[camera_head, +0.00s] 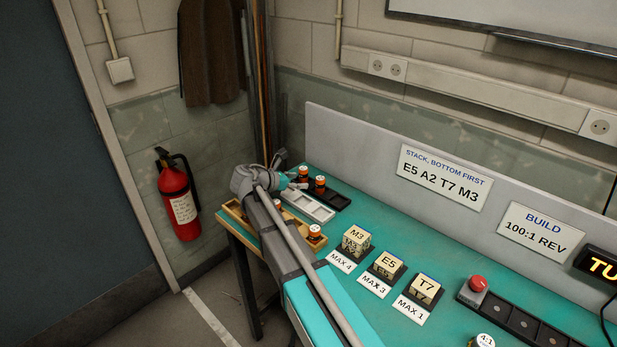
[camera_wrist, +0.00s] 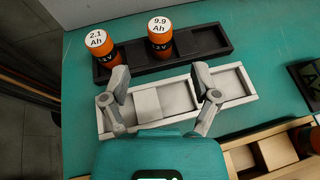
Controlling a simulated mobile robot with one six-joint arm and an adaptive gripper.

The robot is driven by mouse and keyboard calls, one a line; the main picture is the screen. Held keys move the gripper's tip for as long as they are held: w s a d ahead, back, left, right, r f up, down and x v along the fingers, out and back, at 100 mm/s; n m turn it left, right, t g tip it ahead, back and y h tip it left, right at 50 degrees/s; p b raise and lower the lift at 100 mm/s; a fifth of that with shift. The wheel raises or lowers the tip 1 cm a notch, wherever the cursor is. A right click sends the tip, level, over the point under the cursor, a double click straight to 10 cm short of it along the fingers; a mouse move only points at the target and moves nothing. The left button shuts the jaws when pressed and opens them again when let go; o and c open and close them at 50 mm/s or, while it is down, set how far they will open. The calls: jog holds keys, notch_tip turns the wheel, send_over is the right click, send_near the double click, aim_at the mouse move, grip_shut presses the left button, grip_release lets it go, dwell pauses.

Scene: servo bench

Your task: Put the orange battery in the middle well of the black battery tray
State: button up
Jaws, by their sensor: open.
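The black battery tray (camera_wrist: 210,42) lies at the top of the wrist view; it also shows in the head view (camera_head: 339,201). An orange battery marked 9.9 Ah (camera_wrist: 160,44) stands upright in its middle well. Another orange battery marked 2.1 Ah (camera_wrist: 103,52) stands upright in its left well. The right well is empty. My gripper (camera_wrist: 160,82) is open with nothing between its fingers. It is over the white tray, on the near side of the black tray, apart from both batteries. In the head view my gripper (camera_head: 297,184) is partly hidden by my arm.
The white tray (camera_wrist: 247,97) looks empty. A wooden tray (camera_wrist: 243,158) with a battery (camera_wrist: 310,138) at its right lies nearer. Blocks M3 (camera_head: 356,240), E5 (camera_head: 387,265) and T7 (camera_head: 425,288) stand along the bench. Teal bench top is clear right of the black tray.

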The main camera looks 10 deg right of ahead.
jog(key=shift+p+v, duration=0.3)
jog(key=shift+v, duration=1)
